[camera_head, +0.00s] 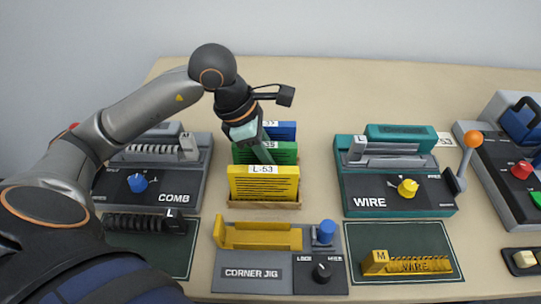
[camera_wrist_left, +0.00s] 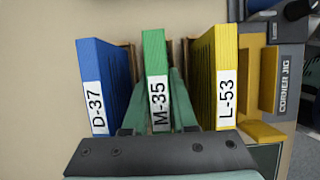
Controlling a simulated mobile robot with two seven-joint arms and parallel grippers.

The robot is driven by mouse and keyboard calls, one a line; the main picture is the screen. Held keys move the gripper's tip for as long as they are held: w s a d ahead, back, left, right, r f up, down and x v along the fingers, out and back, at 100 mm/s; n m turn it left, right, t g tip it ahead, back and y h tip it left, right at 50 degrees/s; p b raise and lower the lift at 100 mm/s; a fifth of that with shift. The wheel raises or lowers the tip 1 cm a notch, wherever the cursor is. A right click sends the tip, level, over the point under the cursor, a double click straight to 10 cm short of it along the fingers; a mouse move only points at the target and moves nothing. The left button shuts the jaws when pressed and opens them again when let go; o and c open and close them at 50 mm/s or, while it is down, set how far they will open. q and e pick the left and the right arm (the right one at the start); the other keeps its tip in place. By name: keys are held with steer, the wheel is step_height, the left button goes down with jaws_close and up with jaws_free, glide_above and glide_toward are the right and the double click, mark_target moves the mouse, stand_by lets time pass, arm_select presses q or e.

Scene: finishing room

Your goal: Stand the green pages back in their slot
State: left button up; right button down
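The green pages (camera_head: 285,153), labelled M-35, stand upright between the blue pages (camera_head: 286,131) and the yellow pages (camera_head: 264,186) in a wooden rack (camera_head: 275,206). Their top edge also shows in the left wrist view (camera_wrist_left: 153,52). My left gripper (camera_head: 264,155) reaches down from above. In the wrist view its two fingers (camera_wrist_left: 158,108) lie on either side of the green pages, close against them, and it looks shut on them. The bottom of the green pages is hidden by the yellow pages, so how deep they sit cannot be seen. My right gripper is not in view.
The corner jig (camera_head: 252,273) is just in front of the rack. The comb machine (camera_head: 172,180) stands to the left and the wire machine (camera_head: 392,185) to the right. A green mat with a yellow wire piece (camera_head: 418,264) lies front right. The table behind the rack is clear.

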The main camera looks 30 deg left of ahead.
arm_select(q)
steer(key=shift+o, duration=0.5)
steer(key=shift+r, duration=0.1)
steer(key=shift+s+a+r+p, duration=0.1)
steer(key=shift+a+r+p, duration=0.15)
steer(key=shift+r+p, duration=0.3)
steer(key=shift+p+v, duration=2)
steer(key=shift+v, duration=2.85)
